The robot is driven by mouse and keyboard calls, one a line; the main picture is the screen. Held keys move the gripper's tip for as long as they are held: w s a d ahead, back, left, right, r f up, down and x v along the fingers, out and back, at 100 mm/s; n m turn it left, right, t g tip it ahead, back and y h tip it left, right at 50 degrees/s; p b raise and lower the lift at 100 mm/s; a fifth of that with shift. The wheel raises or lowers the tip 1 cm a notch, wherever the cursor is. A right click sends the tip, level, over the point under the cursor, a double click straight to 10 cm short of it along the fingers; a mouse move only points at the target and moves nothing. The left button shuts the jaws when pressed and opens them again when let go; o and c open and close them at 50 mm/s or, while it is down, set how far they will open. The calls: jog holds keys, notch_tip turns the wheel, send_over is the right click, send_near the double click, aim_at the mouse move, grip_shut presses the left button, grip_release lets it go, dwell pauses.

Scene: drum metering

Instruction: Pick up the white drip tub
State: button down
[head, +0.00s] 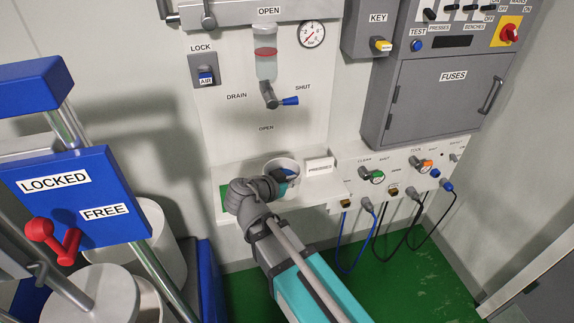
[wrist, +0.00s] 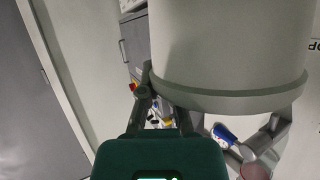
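The white drip tub (head: 283,163) stands on the white ledge under the drain valve. In the wrist view its pale wall and rim (wrist: 235,95) fill the upper right, appearing upside down. My gripper (head: 276,178) is at the tub's left front, its tips partly hidden in the head view. In the wrist view my gripper (wrist: 165,88) has its two dark fingers apart, with background visible between them. One finger lies along the tub's left edge; the other runs behind the rim, its tip hidden. I see no clear grip on the wall.
The drain valve with its blue lever (head: 290,101) hangs above the tub and shows in the wrist view (wrist: 222,134). Coloured valves and hanging cables are farther right. A blue lock plate (head: 75,195) and white drums are at left.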

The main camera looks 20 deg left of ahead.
jog(key=shift+s+d, duration=0.55)
jog(key=shift+s, duration=0.35)
jog(key=shift+s+d, duration=0.55)
jog(key=shift+s, duration=0.35)
jog(key=shift+w+d, duration=0.1)
